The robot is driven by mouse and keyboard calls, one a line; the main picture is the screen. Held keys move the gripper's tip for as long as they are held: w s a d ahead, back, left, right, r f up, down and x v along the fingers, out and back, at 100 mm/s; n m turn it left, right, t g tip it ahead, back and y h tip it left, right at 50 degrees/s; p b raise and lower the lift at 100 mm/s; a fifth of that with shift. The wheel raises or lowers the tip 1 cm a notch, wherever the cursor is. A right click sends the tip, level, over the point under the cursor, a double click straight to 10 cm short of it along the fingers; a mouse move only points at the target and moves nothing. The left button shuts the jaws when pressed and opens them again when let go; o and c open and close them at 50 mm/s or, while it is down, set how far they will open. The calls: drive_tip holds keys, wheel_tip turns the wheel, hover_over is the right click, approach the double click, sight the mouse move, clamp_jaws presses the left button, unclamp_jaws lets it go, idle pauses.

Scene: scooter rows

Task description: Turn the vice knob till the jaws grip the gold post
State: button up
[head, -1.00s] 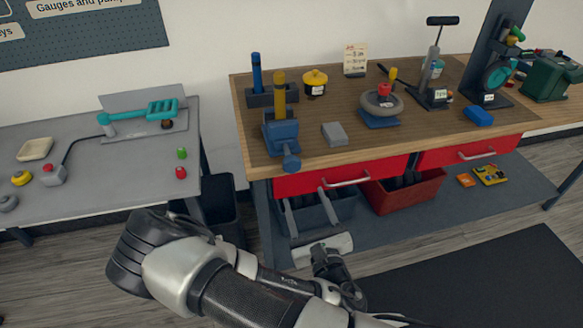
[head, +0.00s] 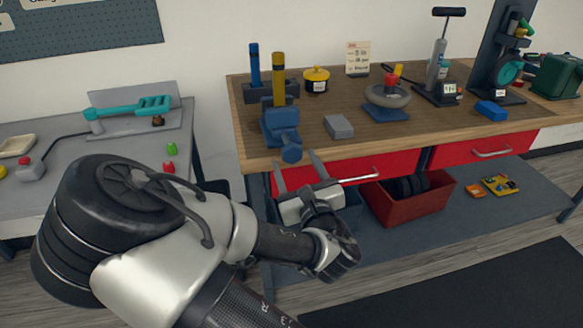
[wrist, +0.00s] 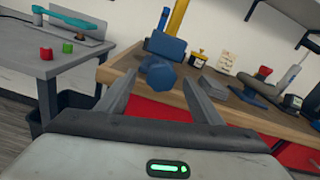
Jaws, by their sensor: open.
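The blue vice (head: 281,124) stands at the front left of the wooden bench. The gold post (head: 278,78) stands upright at its jaws; I cannot tell whether the jaws touch it. The vice knob (head: 291,153) is blue and sticks out over the bench's front edge. My gripper (head: 295,174) is open and empty, just below and in front of the knob, apart from it. In the wrist view the knob (wrist: 162,77) shows ahead, between and beyond the two fingers. The gold post (wrist: 179,17) rises behind it, cut off by the top of the picture.
A grey block (head: 339,127) lies right of the vice. A blue post (head: 254,66) stands in a dark holder behind it. The red drawer (head: 365,168) with its handle is close to my gripper. A grey side table (head: 50,195) stands left.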

sight(293, 155)
drive_tip(key=shift+d+f+b, duration=0.15)
drive_tip(key=shift+f+b, duration=0.35)
drive_tip(key=shift+b, duration=0.2)
drive_tip(key=x, duration=0.5)
drive_tip(key=shift+w+r, duration=0.4)
drive_tip(key=shift+c, duration=0.3)
drive_tip(key=c, duration=1)
